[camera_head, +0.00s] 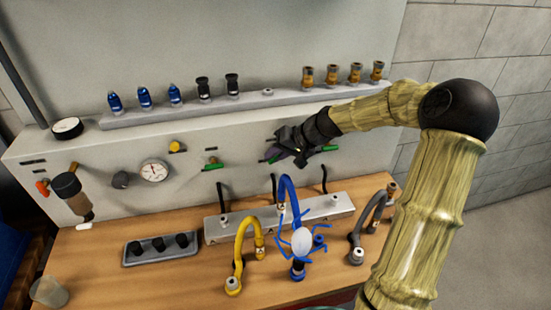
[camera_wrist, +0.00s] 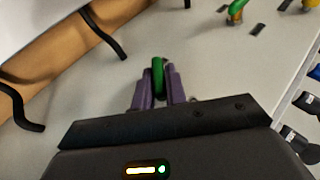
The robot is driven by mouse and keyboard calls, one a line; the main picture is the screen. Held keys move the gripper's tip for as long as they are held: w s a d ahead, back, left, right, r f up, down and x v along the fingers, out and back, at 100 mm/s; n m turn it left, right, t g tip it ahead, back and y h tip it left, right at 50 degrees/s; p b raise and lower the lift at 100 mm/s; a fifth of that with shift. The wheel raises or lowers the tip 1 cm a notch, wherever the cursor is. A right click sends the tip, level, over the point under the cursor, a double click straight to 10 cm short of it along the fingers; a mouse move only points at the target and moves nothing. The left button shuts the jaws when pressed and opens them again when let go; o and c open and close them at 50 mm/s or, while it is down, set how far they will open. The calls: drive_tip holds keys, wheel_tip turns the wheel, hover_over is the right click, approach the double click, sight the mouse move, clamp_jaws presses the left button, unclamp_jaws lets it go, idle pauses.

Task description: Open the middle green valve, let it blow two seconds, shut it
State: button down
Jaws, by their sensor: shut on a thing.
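Three green valve handles sit along the wall panel. The middle green valve (camera_head: 273,159) is mostly hidden by my gripper in the head view. In the wrist view its green handle (camera_wrist: 158,72) stands between the two purple fingers. My gripper (camera_head: 271,152) is shut on this handle; the fingers (camera_wrist: 159,92) press on it from both sides. The handle points about the same way as the left green valve (camera_head: 212,166), roughly along the panel. The right green valve (camera_head: 329,148) is partly behind my gripper. Whether air is flowing cannot be seen.
A grey manifold block (camera_head: 213,229) with black hoses stands on the wooden bench below. Yellow (camera_head: 243,243), blue (camera_head: 287,190) and grey (camera_head: 371,219) hoses lie in front. A gauge (camera_head: 154,171) is on the panel. A fitting rail (camera_head: 250,102) runs above.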

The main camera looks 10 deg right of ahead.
drive_tip(key=y+b, duration=0.1)
drive_tip(key=m+y+b, duration=0.1)
drive_tip(key=y, duration=0.1)
drive_tip(key=y+b, duration=0.1)
drive_tip(key=y, duration=0.1)
drive_tip(key=shift+d+f+t+b, duration=0.25)
drive_tip(key=shift+f+t+b, duration=0.15)
drive_tip(key=shift+m+t+y+b, duration=0.7)
drive_tip(key=shift+m+y+b, duration=0.3)
drive_tip(key=shift+y+b, duration=0.85)
drive_tip(key=shift+y+p, duration=0.3)
drive_tip(key=shift+y, duration=0.05)
drive_tip(key=c, duration=1.5)
unclamp_jaws()
drive_tip(key=shift+o, duration=0.2)
drive_tip(key=shift+r, duration=0.1)
